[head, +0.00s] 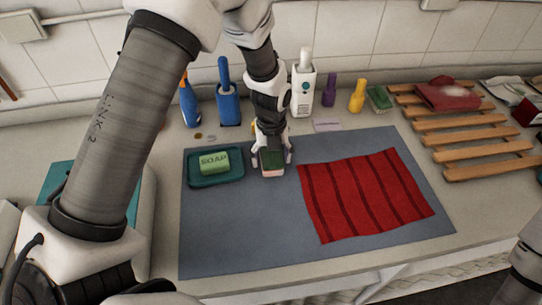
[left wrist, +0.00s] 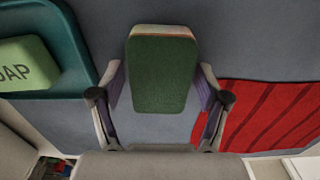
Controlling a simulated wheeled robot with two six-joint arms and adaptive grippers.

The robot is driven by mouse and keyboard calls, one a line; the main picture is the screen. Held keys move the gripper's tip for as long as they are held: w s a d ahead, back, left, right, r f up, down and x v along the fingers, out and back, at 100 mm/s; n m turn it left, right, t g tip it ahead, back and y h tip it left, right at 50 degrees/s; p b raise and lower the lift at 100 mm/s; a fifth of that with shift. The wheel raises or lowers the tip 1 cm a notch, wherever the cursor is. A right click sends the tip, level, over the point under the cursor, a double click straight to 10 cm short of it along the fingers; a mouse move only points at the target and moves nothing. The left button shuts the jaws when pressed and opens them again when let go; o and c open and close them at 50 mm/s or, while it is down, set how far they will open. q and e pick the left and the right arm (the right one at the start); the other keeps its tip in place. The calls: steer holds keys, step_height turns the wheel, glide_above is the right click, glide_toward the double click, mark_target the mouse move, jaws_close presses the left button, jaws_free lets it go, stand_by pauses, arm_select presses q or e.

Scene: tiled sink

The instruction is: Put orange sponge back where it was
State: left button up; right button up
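The sponge (head: 272,160) has a dark green top and a pale pinkish-orange side. It is at the mat's upper middle, just right of the soap tray. My left gripper (head: 272,158) points down over it with one finger on each side. The left wrist view shows the sponge (left wrist: 161,72) between the fingertips (left wrist: 161,72), close to both pads. I cannot tell whether the pads press on it, or whether it touches the mat. Of my right arm only a piece shows at the lower right edge; its gripper is out of view.
A teal tray (head: 196,182) with green soap (head: 214,161) is close left on the grey mat (head: 240,235). A red striped cloth (head: 365,195) lies right. Bottles and another green-topped sponge (head: 378,97) stand behind. A wooden rack (head: 465,145) is at right. The mat's lower left is clear.

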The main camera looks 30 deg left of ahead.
mark_target(272, 155)
arm_select(q)
steer(key=shift+w, duration=0.15)
steer(key=shift+r, duration=0.15)
step_height(272, 155, up, 12)
steer(key=b, duration=0.1)
steer(key=shift+b, duration=0.4)
